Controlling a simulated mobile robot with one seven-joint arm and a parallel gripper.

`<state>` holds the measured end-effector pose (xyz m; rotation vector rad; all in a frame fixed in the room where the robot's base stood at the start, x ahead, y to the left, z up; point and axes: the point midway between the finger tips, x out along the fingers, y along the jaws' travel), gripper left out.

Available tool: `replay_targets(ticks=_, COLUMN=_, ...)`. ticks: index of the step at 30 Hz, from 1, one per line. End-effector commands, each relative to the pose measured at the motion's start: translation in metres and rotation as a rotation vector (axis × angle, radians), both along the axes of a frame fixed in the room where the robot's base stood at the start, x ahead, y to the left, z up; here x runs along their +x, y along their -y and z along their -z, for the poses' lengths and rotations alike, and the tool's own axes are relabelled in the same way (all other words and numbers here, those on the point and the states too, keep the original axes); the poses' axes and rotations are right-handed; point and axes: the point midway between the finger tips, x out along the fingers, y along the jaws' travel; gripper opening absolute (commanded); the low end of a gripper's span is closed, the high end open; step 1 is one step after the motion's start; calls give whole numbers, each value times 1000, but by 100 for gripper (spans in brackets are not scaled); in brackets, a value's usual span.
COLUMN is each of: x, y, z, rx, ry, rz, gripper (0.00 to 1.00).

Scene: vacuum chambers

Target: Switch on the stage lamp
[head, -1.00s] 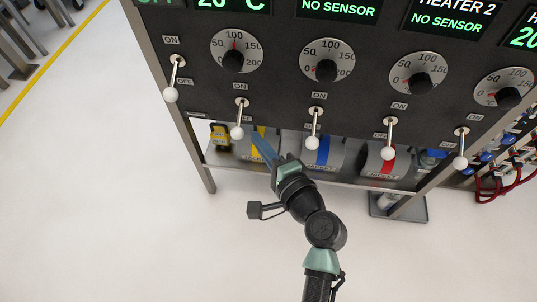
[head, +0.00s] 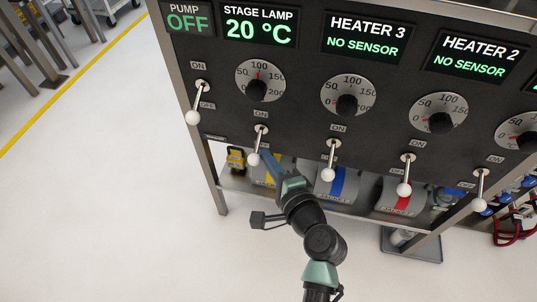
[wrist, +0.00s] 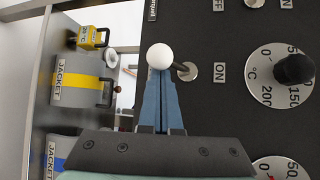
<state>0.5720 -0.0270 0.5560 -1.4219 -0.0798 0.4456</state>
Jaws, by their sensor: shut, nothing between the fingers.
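The stage lamp switch is a metal lever with a white ball knob (head: 253,159), below the "STAGE LAMP 20 °C" display (head: 260,26) and its dial (head: 256,88). The lever hangs down, away from the "ON" label (head: 262,115) above it. In the wrist view the knob (wrist: 160,56) is at the fingertips and the lever runs right to its base. My gripper (head: 264,154) has its blue fingers shut and empty, tips right by the knob. In the wrist view the fingers (wrist: 160,78) reach up to the knob; I cannot tell whether they touch it.
The pump switch (head: 193,117) is to the left and the Heater 3 switch (head: 328,174) to the right, both levers down. Jackets with yellow (wrist: 75,80), blue and red bands lie on the shelf below the panel.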

Motion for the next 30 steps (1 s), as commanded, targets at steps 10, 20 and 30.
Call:
replay_targets(ticks=10, x=-1, y=0, z=-5, rx=12, ry=-36, rz=0, gripper=0)
replay_targets(ticks=20, x=-2, y=-1, z=-8, rx=26, ry=-78, rz=-1, gripper=0)
replay_targets(ticks=30, x=-3, y=-1, z=-12, rx=42, ry=-129, rz=-1, gripper=0)
